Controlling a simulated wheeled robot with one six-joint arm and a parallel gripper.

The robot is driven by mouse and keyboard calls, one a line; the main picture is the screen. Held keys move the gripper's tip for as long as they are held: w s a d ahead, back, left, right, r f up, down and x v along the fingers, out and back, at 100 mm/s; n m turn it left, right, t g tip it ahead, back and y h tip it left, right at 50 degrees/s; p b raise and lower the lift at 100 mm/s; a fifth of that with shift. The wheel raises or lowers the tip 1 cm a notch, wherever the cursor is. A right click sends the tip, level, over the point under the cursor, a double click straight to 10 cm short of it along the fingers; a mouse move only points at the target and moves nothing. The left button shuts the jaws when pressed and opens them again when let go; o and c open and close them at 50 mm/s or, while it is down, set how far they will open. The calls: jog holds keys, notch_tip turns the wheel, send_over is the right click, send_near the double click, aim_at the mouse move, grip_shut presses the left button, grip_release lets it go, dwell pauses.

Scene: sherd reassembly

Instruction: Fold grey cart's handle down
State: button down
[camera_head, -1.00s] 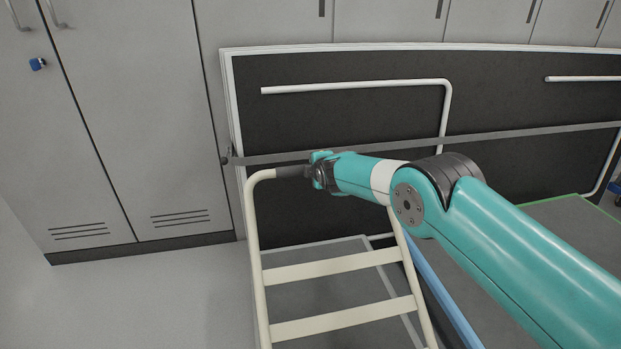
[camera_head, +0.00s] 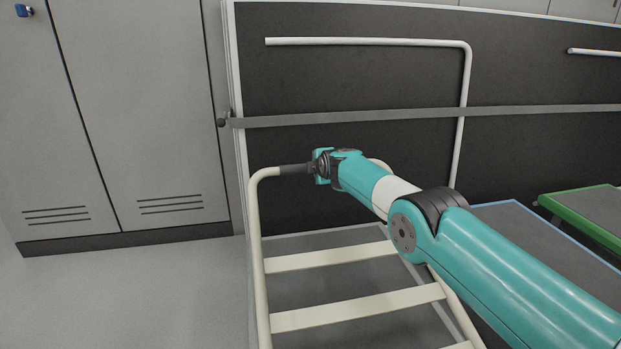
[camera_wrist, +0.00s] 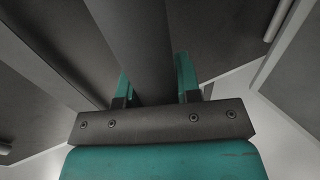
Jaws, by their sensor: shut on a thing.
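The cart's handle (camera_head: 257,240) is a cream tubular frame with flat cross slats and a dark grip sleeve (camera_head: 293,169) on its top bar. It leans above a grey cart deck (camera_head: 365,238), partly seen through the slats. My gripper (camera_head: 318,167) is shut on the dark sleeve at the handle's top. In the wrist view, the dark bar (camera_wrist: 135,45) runs between the two teal fingers (camera_wrist: 157,82). My arm hides the right part of the top bar and some of the right upright.
A dark panel (camera_head: 350,80) with a grey strap (camera_head: 330,118) and a white bent rail (camera_head: 370,42) stands behind. Grey lockers (camera_head: 130,110) are at left. Blue-edged (camera_head: 510,225) and green-edged decks (camera_head: 590,215) lie at right. Floor at lower left is clear.

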jog(key=shift+w+d+f+b, duration=0.1)
jog(key=shift+w+f+b, duration=0.15)
jog(key=shift+f+b, duration=0.55)
jog(key=shift+w+d+f+b, duration=0.1)
jog(key=shift+w+f+b, duration=0.1)
jog(key=shift+f+b, duration=0.5)
jog(key=shift+r, duration=0.2)
